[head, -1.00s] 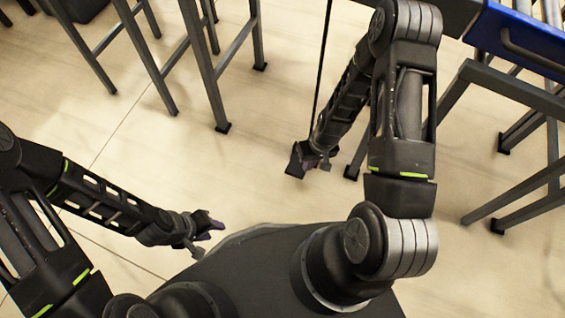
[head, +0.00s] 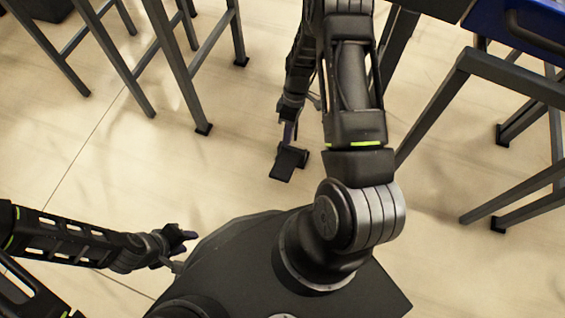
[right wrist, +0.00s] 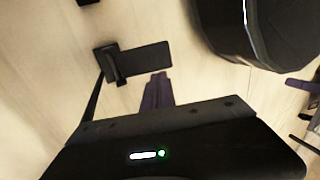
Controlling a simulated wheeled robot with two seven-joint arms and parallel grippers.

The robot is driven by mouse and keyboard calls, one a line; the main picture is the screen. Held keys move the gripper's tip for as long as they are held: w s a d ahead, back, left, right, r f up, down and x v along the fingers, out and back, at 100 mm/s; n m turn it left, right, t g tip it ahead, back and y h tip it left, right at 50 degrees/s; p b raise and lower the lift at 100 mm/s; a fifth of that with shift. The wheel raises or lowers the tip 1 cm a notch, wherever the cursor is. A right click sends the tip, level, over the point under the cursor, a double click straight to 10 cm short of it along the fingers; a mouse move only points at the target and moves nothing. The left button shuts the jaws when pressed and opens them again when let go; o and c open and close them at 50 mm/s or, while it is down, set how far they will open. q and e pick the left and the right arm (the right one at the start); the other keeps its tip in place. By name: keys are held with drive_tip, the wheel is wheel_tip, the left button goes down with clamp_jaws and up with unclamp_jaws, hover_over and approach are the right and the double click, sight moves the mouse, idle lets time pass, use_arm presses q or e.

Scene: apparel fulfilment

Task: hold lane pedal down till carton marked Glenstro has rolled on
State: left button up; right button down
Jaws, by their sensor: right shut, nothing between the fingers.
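The lane pedal (head: 288,163), a small dark plate with a block at one end, lies on the pale floor. It also shows in the right wrist view (right wrist: 146,59). My right gripper (head: 290,132) points down at the pedal, its purple fingers (right wrist: 157,88) shut together and empty. The fingertips overlap the pedal's edge in the picture; I cannot tell whether they touch or press it. My left gripper (head: 186,239) hangs at the lower left beside my base, away from the pedal; its jaw gap is unclear. No carton or Glenstro marking is in view.
Grey metal stand legs (head: 180,75) stand at the upper left. More frame legs (head: 510,190) stand at the right, under a blue-sided piece (head: 525,25) at the top right corner. The floor around the pedal is open.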

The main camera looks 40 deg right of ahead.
sight(282, 172)
drive_tip(key=shift+f, duration=0.15)
drive_tip(key=b+x, duration=0.5)
drive_tip(key=x, duration=0.9)
drive_tip(key=shift+s, duration=0.1)
